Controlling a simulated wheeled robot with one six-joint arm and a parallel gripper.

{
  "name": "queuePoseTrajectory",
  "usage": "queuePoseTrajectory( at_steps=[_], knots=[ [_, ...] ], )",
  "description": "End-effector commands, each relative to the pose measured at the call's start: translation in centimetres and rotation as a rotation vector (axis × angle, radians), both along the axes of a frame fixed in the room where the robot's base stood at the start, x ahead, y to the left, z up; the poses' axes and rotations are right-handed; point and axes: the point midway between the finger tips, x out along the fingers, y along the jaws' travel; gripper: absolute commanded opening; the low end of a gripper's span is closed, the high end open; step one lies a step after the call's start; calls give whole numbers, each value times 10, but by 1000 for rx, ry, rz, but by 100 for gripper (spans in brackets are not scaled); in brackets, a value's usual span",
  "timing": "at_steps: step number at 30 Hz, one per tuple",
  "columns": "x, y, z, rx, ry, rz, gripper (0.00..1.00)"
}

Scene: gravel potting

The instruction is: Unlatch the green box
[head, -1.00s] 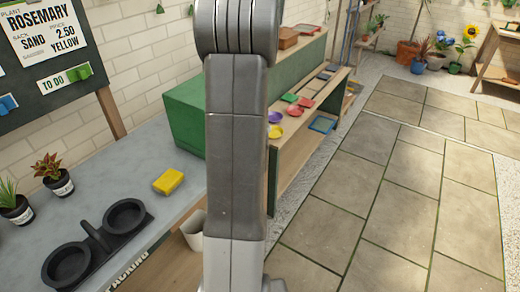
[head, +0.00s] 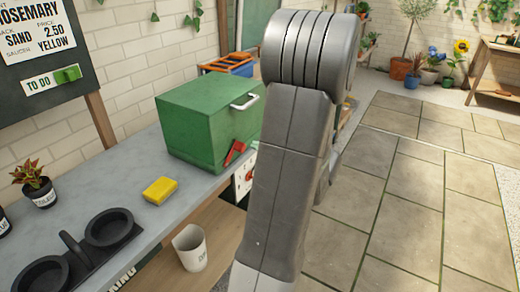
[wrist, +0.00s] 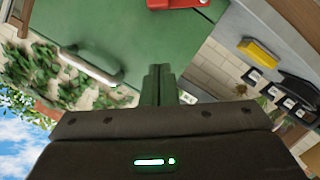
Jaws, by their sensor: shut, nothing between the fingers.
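The green box (head: 195,125) stands on the grey bench, its lid down. A silver handle (head: 245,101) and a red latch (head: 235,152) are on its right-hand face. In the wrist view, the green face (wrist: 130,30) fills the upper middle, with the handle (wrist: 92,66) to the left and part of the red latch (wrist: 180,4) at the top edge. My gripper (wrist: 160,72) is shut and empty. It points at the box face between handle and latch; I cannot tell whether it touches. In the head view my arm hides the gripper.
A yellow block (head: 160,190) lies on the bench (head: 120,170) in front of the box. A black holder with two round wells (head: 108,228) and a potted plant (head: 38,185) are at the left. A white bucket (head: 190,247) is below the bench. Paved floor (head: 410,190) is open at right.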

Motion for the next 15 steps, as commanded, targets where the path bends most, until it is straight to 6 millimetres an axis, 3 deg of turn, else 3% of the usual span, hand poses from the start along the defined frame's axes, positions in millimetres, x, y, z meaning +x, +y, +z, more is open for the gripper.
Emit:
queuePoseTrajectory(
  at_steps=[15],
  knots=[
    [58, 61, -18, -2, 2, 5, 0]
  ],
)
